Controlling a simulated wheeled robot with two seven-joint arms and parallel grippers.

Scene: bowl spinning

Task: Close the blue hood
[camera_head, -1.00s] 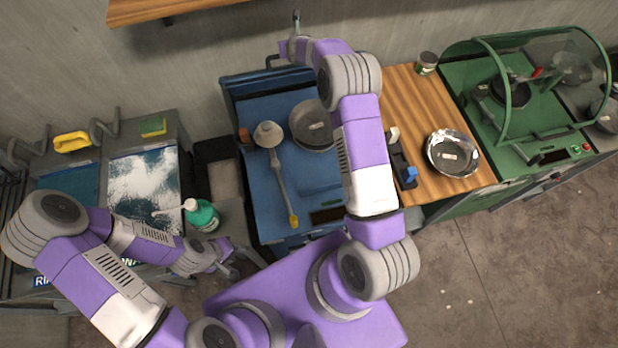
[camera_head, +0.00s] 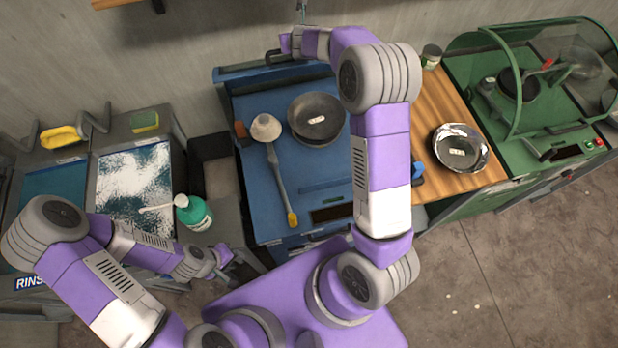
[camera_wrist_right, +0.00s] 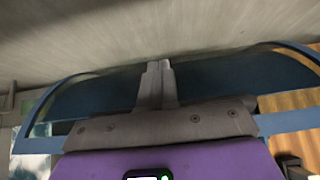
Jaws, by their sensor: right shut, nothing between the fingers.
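The blue hood (camera_head: 240,72) stands open at the back of the blue cooking station (camera_head: 260,190); its rim shows as a band near the wall in the head view. In the right wrist view the hood's curved blue frame (camera_wrist_right: 42,105) and dark pane spread behind the fingers.
On the blue station are a dark pan (camera_head: 316,130) and a long-handled brush (camera_head: 280,180). To the right are a wooden counter (camera_head: 450,110) with a foil-like bowl (camera_head: 448,135) and a green hooded station (camera_head: 560,110). A sink (camera_head: 125,215) and green bottle (camera_head: 192,217) stand left.

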